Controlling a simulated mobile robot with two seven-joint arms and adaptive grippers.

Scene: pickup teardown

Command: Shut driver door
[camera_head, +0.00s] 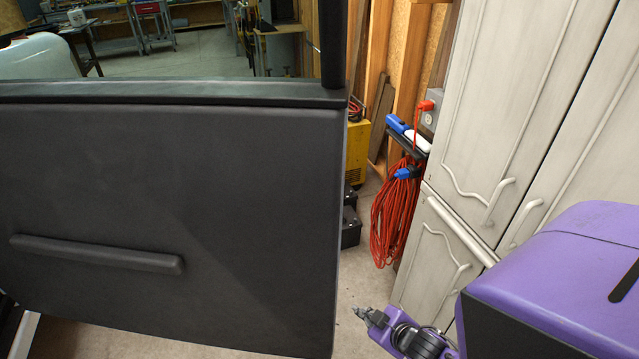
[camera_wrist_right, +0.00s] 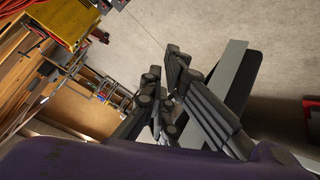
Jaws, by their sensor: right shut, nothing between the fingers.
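The driver door (camera_head: 170,200) fills the left half of the head view. Its dark inner panel faces me, with a long pull handle (camera_head: 95,254) low on the left. The door stands open, and its free edge is near the middle of the picture. My right gripper (camera_head: 370,317) is low, just right of the door's edge, with a gap between them in the picture. Its fingers are shut and empty. They also show in the right wrist view (camera_wrist_right: 163,84), above bare floor. My left gripper is not in view.
Pale cabinets (camera_head: 500,110) stand close on the right, behind my purple arm. A coiled red cord (camera_head: 394,215) hangs beside them. A yellow machine (camera_head: 358,150) stands behind the door edge. Bare floor (camera_head: 352,285) shows between door and cabinets.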

